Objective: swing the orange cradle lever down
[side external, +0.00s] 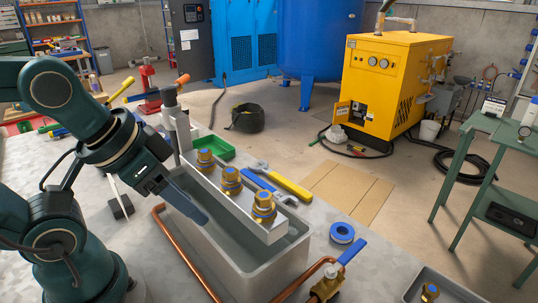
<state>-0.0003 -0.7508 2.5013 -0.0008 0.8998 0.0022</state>
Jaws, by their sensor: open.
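The cradle lever's orange grip (182,79) sits at the top of a pale grey upright post. The cradle lies over an open grey tank (292,251) holding clear liquid. My gripper (188,204) is open and empty, pointing down and right over the tank's left side. It is below and apart from the orange grip. One finger shows clearly; the other is hard to make out.
A copper pipe (187,262) runs along the tank's near side to a blue-handled valve (352,252). Blue tape (342,233), a yellow-handled tool (290,186) and a green tray (218,149) lie beyond the tank. A red stand (148,80) is behind the lever.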

